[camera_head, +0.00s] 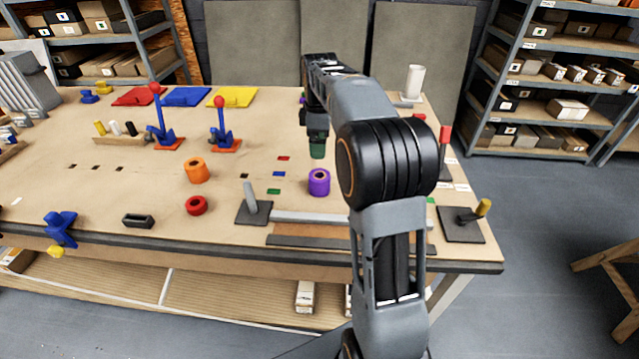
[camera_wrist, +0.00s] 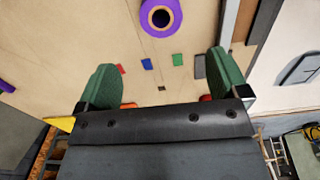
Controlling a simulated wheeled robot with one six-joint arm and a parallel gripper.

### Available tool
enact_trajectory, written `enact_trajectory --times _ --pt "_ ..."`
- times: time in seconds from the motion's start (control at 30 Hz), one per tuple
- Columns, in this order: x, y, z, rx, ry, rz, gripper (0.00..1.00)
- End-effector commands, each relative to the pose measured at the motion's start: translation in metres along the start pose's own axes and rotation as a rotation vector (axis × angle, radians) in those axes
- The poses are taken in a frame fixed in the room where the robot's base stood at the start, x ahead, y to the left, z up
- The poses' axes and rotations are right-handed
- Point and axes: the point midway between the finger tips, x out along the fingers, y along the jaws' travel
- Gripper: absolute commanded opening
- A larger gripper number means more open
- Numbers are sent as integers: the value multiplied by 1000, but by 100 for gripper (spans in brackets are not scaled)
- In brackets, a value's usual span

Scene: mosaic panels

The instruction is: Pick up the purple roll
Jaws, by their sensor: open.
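The purple roll (camera_head: 319,187) stands upright on the wooden table, right of the table's middle, its round hole facing up. In the wrist view the purple roll (camera_wrist: 149,25) is at the top edge and partly cut off. My gripper (camera_head: 317,152) is above the table and appears just behind the roll in the head view. In the wrist view its two green fingers (camera_wrist: 162,62) are spread wide with nothing between them. The roll lies beyond the fingertips, roughly centred between them. I cannot tell the exact height of the fingers above the table.
An orange roll (camera_head: 195,172) and a red ring (camera_head: 196,206) stand left of the purple roll. A grey post on a dark base (camera_head: 252,210) is close to its left. Small coloured tiles (camera_head: 274,191) lie nearby. Blue levers with red knobs (camera_head: 219,127) stand further back.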

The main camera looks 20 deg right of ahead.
Motion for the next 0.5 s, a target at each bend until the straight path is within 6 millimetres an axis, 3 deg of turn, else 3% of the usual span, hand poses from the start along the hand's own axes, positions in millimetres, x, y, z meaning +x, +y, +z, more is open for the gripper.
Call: enact_trajectory --times 0.2,0.5 --pt "36 0 0 1 -1 -2 93" --pt "55 0 0 2 0 1 93"
